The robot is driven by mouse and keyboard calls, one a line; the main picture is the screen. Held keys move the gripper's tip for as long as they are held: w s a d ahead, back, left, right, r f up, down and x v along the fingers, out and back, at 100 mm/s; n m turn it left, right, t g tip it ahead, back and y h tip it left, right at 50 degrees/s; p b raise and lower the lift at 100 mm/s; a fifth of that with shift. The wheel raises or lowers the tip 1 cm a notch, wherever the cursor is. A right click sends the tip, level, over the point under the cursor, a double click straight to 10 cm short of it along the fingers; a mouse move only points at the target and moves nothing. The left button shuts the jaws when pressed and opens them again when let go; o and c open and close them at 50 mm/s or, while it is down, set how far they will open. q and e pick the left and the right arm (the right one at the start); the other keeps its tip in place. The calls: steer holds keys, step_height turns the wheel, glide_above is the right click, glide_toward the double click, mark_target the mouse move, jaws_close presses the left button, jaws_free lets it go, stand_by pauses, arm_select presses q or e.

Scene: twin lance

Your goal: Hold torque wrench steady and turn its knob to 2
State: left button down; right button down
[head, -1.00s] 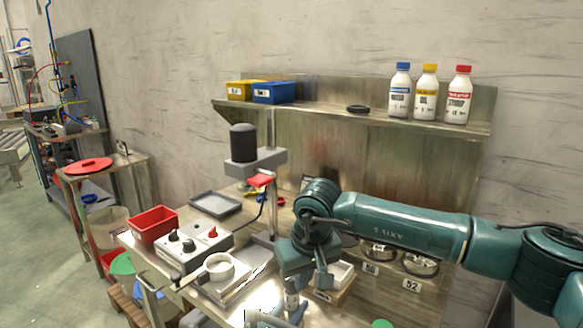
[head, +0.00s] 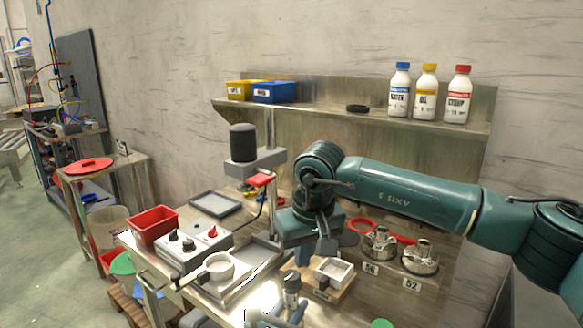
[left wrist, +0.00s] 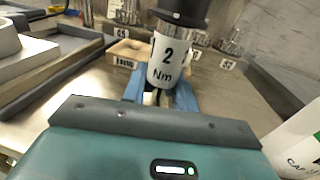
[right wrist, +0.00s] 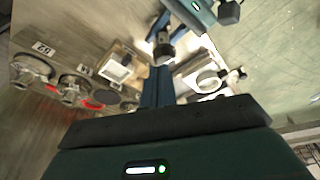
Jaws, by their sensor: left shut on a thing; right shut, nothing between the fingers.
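The torque wrench (head: 291,290) stands upright at the front of the bench in the head view, with its dark knob on top. In the left wrist view its white body (left wrist: 169,66) reads "2 Nm", below the black knob (left wrist: 183,10). My left gripper (head: 280,319) is shut on the wrench body, with blue fingers (left wrist: 158,97) low on it. My right gripper (head: 325,250) is shut and empty, above and to the right of the knob, apart from it. In the right wrist view its closed fingers (right wrist: 158,72) point toward the wrench (right wrist: 165,48).
A wooden block with a white tray (head: 334,270) stands right of the wrench. A white round cup (head: 219,267) and a control box with knobs (head: 194,244) lie left. Metal fittings (head: 420,258) stand at the back right. A shelf with bottles (head: 427,92) runs behind.

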step_height(320, 180, down, 6)
steer(key=shift+a, duration=0.3)
stand_by(0.5)
steer(key=shift+w+a, duration=0.15)
steer(key=shift+w, duration=0.1)
stand_by(0.7)
steer(key=shift+w, duration=0.1)
stand_by(0.5)
steer(key=shift+d, duration=0.2)
glide_toward(298, 278)
steer(key=shift+f, duration=0.85)
steer(key=shift+s+a, duration=0.25)
steer(key=shift+s, duration=0.05)
